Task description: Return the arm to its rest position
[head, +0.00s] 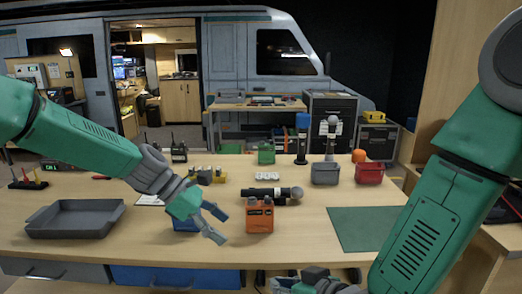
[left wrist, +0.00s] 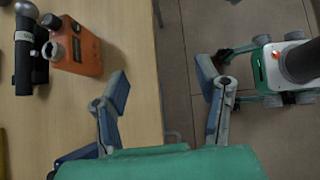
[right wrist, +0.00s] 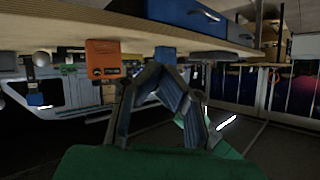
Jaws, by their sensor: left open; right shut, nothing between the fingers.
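My left gripper (head: 217,223) is open and empty above the table, left of an orange box-shaped device (head: 260,216). In the left wrist view my left gripper (left wrist: 168,90) has its fingers spread over the table's front edge, and the orange device (left wrist: 78,48) lies apart from it. My right gripper (head: 305,280) is low at the bottom of the head view, partly cut off by the frame. In the right wrist view my right gripper (right wrist: 172,65) has its fingertips together with nothing between them, below the tabletop level.
A grey tray (head: 75,232) sits at the left of the table. A microphone (head: 272,193) lies behind the orange device. A green mat (head: 372,229) lies at the right. A grey bin (head: 325,174) and a red bin (head: 369,174) stand at the back. Blue drawer fronts (head: 165,275) are below the table edge.

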